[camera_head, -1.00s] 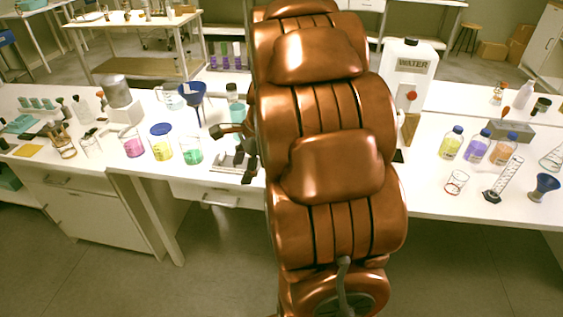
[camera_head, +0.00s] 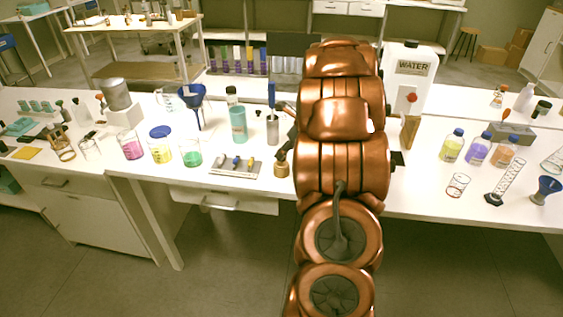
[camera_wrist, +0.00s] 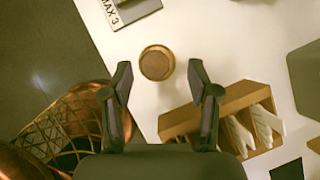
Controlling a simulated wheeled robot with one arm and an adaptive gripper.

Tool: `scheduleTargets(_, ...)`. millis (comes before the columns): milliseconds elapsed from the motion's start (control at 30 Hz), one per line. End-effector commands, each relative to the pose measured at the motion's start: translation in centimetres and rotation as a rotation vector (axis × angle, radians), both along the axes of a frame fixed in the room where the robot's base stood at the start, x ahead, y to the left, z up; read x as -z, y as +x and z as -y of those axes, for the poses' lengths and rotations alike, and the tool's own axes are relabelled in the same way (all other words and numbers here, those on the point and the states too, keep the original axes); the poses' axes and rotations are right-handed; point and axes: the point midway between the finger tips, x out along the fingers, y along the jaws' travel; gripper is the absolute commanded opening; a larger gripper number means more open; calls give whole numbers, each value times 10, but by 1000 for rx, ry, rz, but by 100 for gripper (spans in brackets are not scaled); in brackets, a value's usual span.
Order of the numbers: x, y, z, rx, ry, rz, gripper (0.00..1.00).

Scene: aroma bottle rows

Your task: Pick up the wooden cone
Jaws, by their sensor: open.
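The wooden cone (camera_head: 281,168) appears as a small brown piece with a darker, narrower top, standing upright near the front edge of the white bench, just left of my arm. In the wrist view, the cone (camera_wrist: 157,63) is seen from above as a round brown shape on the white surface. My gripper (camera_wrist: 161,80) is open and empty. Its two dark fingers are spread, and the cone lies just beyond the tips, roughly centred between them, with no visible contact. In the head view my arm mostly hides the gripper.
A wooden holder (camera_wrist: 185,122) with white pieces is close to the right finger. A teal bottle (camera_head: 238,125) and a grey cylinder (camera_head: 272,130) stand behind. The bench's front edge is near.

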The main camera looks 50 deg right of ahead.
Motion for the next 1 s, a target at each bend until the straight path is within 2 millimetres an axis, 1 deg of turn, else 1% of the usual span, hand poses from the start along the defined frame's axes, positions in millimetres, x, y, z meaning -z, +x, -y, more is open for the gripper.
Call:
scheduleTargets(200, 19, 16, -10, -4, 5, -3, 60)
scheduleTargets(333, 35, 24, -11, -2, 4, -3, 60)
scheduleTargets(433, 39, 26, -11, -2, 2, -2, 60)
scheduleTargets(633, 39, 26, -10, -2, 1, -1, 59)
scheduleTargets(1000, 38, 26, -11, -2, 1, -1, 21)
